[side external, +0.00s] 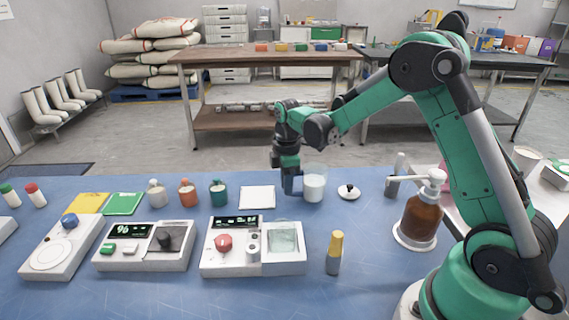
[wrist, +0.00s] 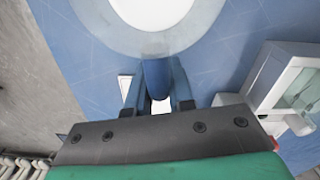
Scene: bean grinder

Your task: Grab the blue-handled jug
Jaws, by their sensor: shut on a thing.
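The blue-handled jug (side external: 315,187) is a clear vessel with white contents, standing upright on the blue table in the side view. Its round rim and pale inside show at the top of the wrist view (wrist: 152,10). My gripper (side external: 290,186) is at the jug's left side, pointing down. In the wrist view its two dark fingers (wrist: 157,88) are shut on the blue handle (wrist: 155,72), one on each side. The handle is mostly hidden by the fingers in the side view.
A white lid with a black knob (side external: 349,191) lies right of the jug. A white square pad (side external: 257,197) lies to its left. The grinder with a red knob (side external: 252,262) stands in front. A brown pump bottle (side external: 421,220) stands at the right, near my arm.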

